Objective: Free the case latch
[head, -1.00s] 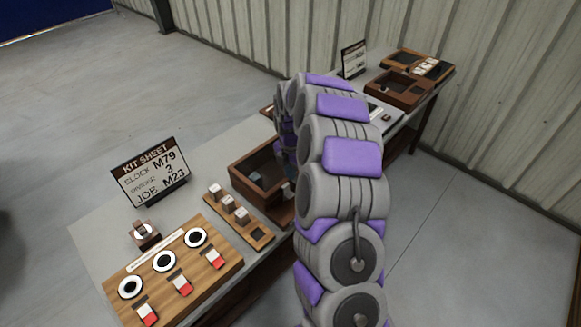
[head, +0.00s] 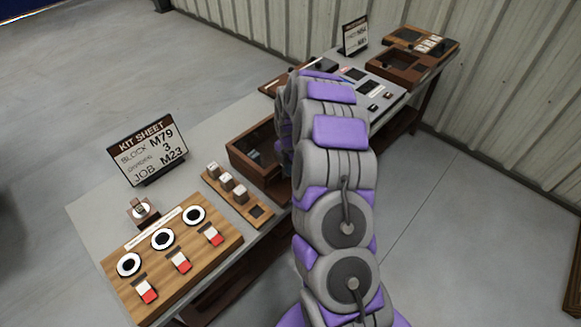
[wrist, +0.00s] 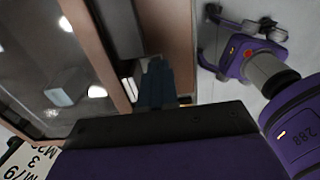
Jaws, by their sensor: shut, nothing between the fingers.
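The case is a brown wooden box (head: 238,158) with a dark, glass-like top, in the middle of the bench in the head view; my arm covers its right side. In the wrist view its brown frame (wrist: 100,52) runs down from the top, with small pale blocks visible through the top. A small pale metal piece (wrist: 129,88), possibly the latch, shows at the frame's edge, just left of my fingers. My gripper (wrist: 155,68) is shut and empty beside the frame; I cannot tell whether it touches. In the head view my arm hides the gripper.
A kit sheet sign (head: 148,150) stands behind a wooden board (head: 205,250) with round dials and red-white switches. A narrow tray of blocks (head: 258,211) lies in front of the case. A grey panel (head: 388,93) and another brown box (head: 377,64) are farther right.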

